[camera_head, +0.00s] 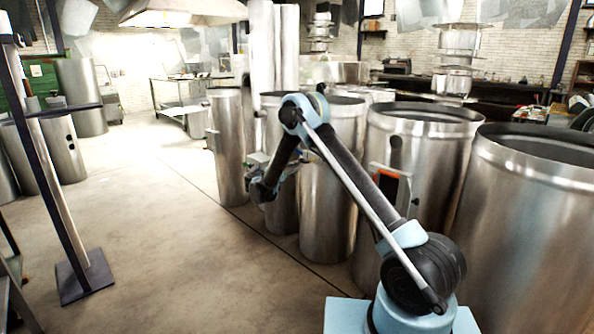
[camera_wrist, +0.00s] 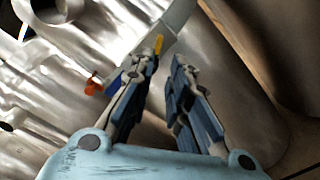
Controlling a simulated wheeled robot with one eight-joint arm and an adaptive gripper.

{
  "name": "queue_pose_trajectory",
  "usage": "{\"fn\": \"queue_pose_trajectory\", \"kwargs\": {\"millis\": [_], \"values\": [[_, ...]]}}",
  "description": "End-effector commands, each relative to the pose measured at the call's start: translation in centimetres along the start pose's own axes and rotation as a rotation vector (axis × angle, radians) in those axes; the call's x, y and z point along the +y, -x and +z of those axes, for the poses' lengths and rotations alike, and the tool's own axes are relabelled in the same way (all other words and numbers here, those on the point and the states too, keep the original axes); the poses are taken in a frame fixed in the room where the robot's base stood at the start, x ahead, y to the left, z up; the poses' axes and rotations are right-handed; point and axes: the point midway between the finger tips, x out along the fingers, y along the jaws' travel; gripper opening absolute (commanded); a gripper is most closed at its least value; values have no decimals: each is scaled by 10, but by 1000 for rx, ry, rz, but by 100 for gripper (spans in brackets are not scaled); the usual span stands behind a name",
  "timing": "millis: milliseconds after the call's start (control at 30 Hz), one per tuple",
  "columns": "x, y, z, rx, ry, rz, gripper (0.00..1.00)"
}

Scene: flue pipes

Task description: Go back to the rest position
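My arm reaches forward from the lower right in the head view, bends at a high elbow and comes down to the left. Its wrist end is beside a row of tall steel flue pipes (camera_head: 229,150). My gripper (camera_wrist: 165,68) shows in the wrist view with its two blue-and-grey fingers apart. I see nothing held between them; curved steel shows through the gap. A pale flat bar (camera_wrist: 182,20) with a yellow mark lies just beyond the fingertips. A small red-orange knob (camera_wrist: 93,85) is left of the left finger. In the head view the fingers are too small to make out.
Large open steel drums (camera_head: 420,150) stand close along the right, beside my arm. A dark post on a square foot (camera_head: 85,278) stands at left. Open floor (camera_head: 165,220) lies between them.

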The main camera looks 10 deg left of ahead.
Motion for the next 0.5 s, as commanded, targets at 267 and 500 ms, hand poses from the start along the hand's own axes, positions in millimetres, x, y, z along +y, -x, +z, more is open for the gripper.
{"fn": "queue_pose_trajectory", "kwargs": {"millis": [267,500], "values": [[1,-1,2,0,-1,-2,17],[11,-24,38,4,-35,-75,17]]}}
